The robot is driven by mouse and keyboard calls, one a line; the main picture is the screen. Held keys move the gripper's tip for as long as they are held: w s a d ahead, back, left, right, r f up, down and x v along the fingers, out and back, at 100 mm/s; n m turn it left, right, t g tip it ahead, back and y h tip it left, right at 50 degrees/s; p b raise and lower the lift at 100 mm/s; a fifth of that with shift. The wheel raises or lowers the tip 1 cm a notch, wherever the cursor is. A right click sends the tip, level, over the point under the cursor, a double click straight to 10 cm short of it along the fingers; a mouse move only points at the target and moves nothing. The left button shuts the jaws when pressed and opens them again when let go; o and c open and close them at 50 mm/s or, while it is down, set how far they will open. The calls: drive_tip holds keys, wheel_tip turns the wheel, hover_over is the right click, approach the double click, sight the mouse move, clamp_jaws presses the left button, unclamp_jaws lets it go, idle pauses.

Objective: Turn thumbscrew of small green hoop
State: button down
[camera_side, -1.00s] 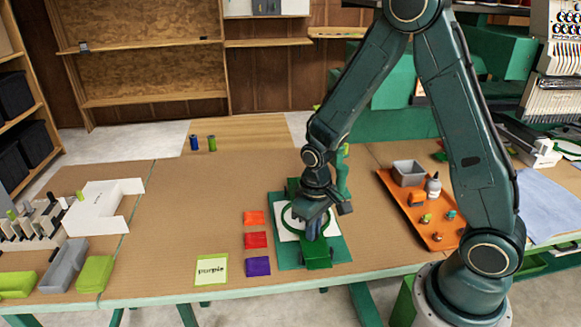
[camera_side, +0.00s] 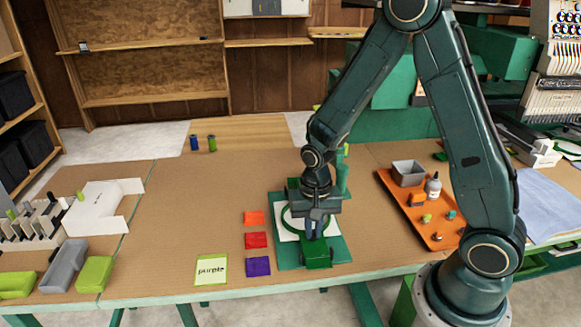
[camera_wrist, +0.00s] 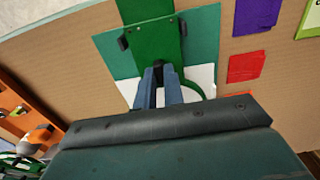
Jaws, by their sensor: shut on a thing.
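The small green hoop (camera_side: 291,221) lies on white cloth on the green base board (camera_side: 285,257). Part of its ring (camera_wrist: 192,89) shows in the wrist view. My gripper (camera_side: 315,235) points down at the front edge of the hoop, beside the green block (camera_side: 318,256). In the wrist view my gripper (camera_wrist: 160,72) is shut on a small dark part at the edge of the green block (camera_wrist: 152,40); this appears to be the thumbscrew (camera_wrist: 159,64). The fingers hide most of it.
Orange, red and purple swatches (camera_side: 256,240) and a "purple" note (camera_side: 211,269) lie left of the board. An orange tray (camera_side: 444,240) with a grey bin and bottle (camera_side: 433,186) stands right. Bare table lies between.

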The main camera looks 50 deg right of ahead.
sight(313, 232)
idle(0.4)
drive_tip(key=c, duration=1.5)
unclamp_jaws()
drive_tip(key=shift+r, duration=0.1)
wheel_tip(313, 232, up, 14)
drive_tip(key=shift+f, duration=0.2)
drive_tip(key=shift+s+r, duration=0.1)
drive_tip(key=s+r+n+t, duration=0.2)
drive_tip(key=s+r+n, duration=0.1)
drive_tip(key=s, duration=0.2)
drive_tip(key=s+a+r+n+t, duration=0.1)
drive_tip(key=s+r+n, duration=0.2)
drive_tip(key=s+r, duration=0.1)
drive_tip(key=s+r+n+t, duration=0.2)
drive_tip(key=s+r+n, duration=0.1)
drive_tip(key=s, duration=0.3)
drive_tip(key=shift+s+a+r+t, duration=0.2)
drive_tip(key=shift+r+t, duration=0.1)
drive_tip(key=shift+r, duration=0.15)
